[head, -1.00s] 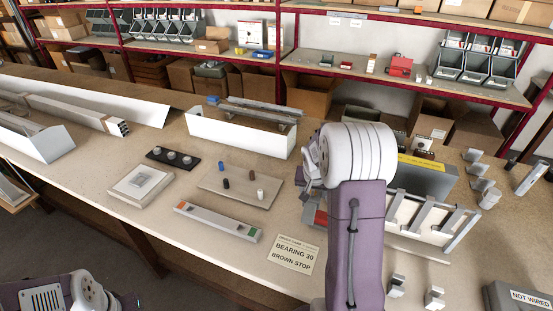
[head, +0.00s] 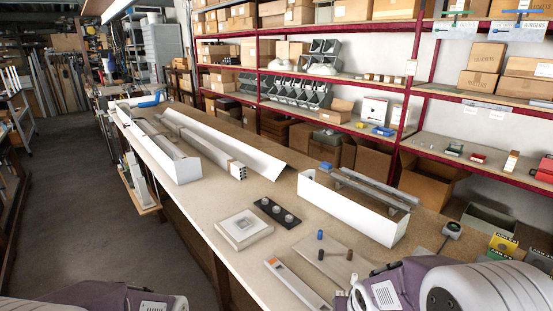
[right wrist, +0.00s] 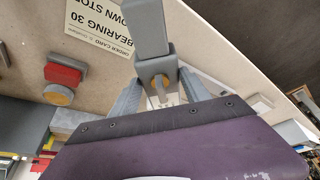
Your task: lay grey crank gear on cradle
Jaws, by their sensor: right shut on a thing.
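In the right wrist view my right gripper (right wrist: 158,88) is shut on the grey crank gear (right wrist: 149,28). Its grey bar points away from the palm, and a block with a brass-coloured round part sits between the fingers. In the head view my right arm fills the lower right corner; its fingers and the held gear cannot be made out there. A white square block with a recessed centre (head: 244,229) lies on the bench; I cannot tell whether it is the cradle. My left arm shows at the lower left edge, its gripper out of view.
A black strip with round knobs (head: 275,213) lies beside the square block. A white trough with metal rails (head: 345,212) stands to the right. Long profiles (head: 165,150) lie farther left. The order card (right wrist: 100,25) and a red block (right wrist: 63,75) show in the wrist view.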

